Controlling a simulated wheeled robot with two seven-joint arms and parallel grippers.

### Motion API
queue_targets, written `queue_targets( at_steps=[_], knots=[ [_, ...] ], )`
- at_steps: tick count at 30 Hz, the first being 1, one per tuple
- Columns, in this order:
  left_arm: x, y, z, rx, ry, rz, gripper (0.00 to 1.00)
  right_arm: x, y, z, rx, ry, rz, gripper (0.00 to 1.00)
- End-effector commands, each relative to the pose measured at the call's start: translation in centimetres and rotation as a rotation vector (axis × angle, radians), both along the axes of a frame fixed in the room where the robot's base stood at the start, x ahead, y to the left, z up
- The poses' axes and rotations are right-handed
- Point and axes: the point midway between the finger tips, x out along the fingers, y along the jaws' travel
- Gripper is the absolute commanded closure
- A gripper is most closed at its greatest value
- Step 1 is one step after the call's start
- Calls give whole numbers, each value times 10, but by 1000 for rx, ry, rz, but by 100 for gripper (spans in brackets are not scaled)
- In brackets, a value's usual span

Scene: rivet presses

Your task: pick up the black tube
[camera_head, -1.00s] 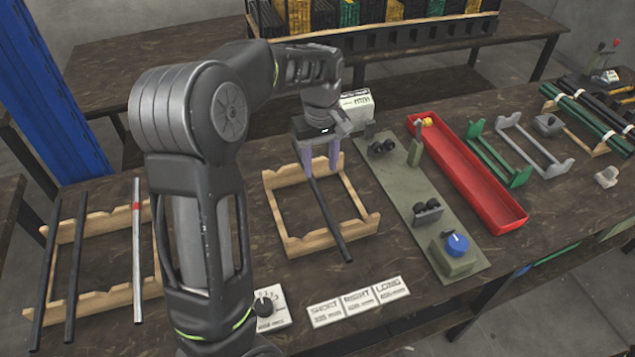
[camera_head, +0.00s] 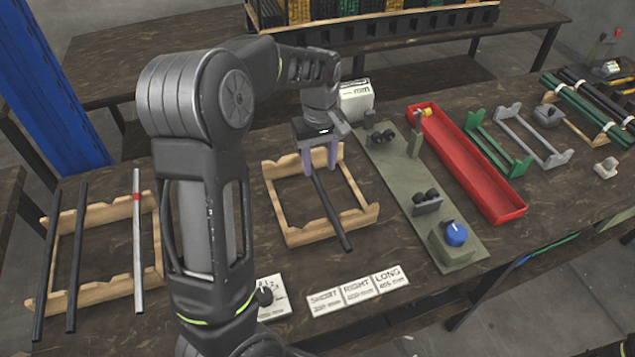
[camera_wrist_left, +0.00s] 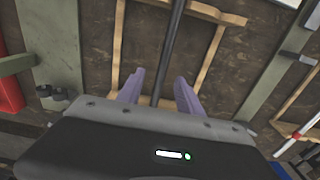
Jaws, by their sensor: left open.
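A black tube (camera_head: 332,212) lies across the middle wooden rack (camera_head: 290,240), its near end reaching past the rack's front rail. My left gripper (camera_head: 321,166) is over the tube's far part, open, with its two purple fingers pointing down. In the left wrist view the tube (camera_wrist_left: 172,50) runs between the two spread fingers (camera_wrist_left: 158,92), and a gap shows on both sides of it. Whether the fingertips reach down beside the tube is hard to tell. Two more black tubes (camera_head: 76,255) lie on the left wooden rack. My right gripper is not in view.
A silver tube with a red band (camera_head: 137,240) lies on the left rack (camera_head: 100,215). Right of the middle rack stand a green fixture plate (camera_head: 400,180) with a blue knob (camera_head: 455,234) and a red tray (camera_head: 470,170). Label cards (camera_head: 358,291) lie in front.

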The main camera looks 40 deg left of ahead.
Motion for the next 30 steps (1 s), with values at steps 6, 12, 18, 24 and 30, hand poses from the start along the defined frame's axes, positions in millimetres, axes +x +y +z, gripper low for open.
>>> queue_targets(
  at_steps=[6,12,18,24,30],
  knots=[
    [-5,2,-26,-1,6,1,57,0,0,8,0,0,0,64],
    [-5,2,-49,-1,3,0,57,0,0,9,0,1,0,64],
    [-4,2,-50,0,1,0,57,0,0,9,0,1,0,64],
    [-4,2,-50,0,1,0,57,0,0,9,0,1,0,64],
    [-4,2,-50,0,1,0,57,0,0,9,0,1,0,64]
  ],
)
